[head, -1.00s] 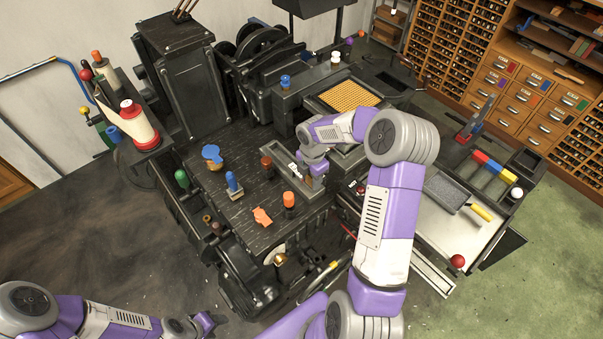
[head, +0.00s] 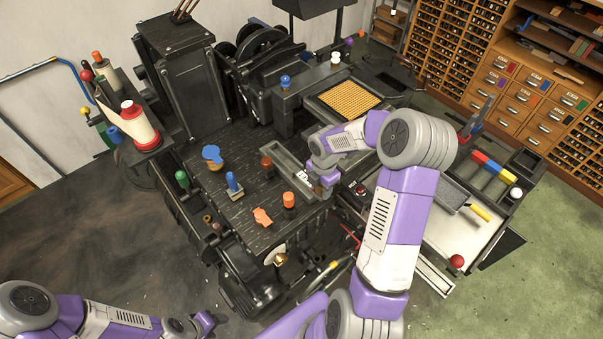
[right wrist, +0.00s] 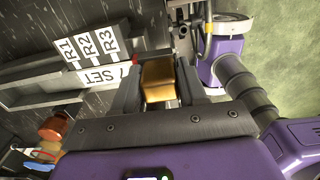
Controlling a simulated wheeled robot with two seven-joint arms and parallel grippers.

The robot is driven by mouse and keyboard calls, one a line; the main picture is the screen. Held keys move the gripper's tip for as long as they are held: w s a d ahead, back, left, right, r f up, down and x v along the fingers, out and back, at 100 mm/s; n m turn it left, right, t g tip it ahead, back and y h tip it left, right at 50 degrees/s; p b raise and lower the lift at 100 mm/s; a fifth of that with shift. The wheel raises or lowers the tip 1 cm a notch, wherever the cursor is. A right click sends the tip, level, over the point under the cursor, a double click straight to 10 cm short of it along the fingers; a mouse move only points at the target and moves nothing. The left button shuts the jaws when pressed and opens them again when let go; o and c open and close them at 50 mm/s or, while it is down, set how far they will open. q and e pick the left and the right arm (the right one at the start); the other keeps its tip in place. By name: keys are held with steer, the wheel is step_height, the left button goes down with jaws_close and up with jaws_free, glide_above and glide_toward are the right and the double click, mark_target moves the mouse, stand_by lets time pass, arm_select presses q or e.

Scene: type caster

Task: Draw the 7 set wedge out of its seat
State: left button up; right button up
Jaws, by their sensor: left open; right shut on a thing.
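My right gripper (right wrist: 157,85) is shut on a brass-coloured block, the 7 set wedge (right wrist: 158,80), which sits between its two fingers. A white "SET" label (right wrist: 103,76) shows just left of the fingers, its first character partly unclear. In the head view my right gripper (head: 325,188) is at the front right end of a grey trough (head: 286,159), and the arm hides the wedge there. I cannot tell whether the wedge still touches its seat. My left gripper (head: 209,322) is open and empty at the bottom left, well away from the machine.
R1, R2 and R3 labels (right wrist: 87,45) stand beside the SET label. An orange knob (head: 289,199), a brown knob (head: 266,163) and a blue knob (head: 232,181) stand on the dark bed (head: 245,208). A grey tray (head: 448,194) lies right of my right arm.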

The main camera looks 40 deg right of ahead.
steer(key=o, duration=1.3)
steer(key=shift+c, duration=0.2)
step_height(320, 180, up, 8)
steer(key=shift+f+p, duration=0.2)
steer(key=shift+p, duration=0.2)
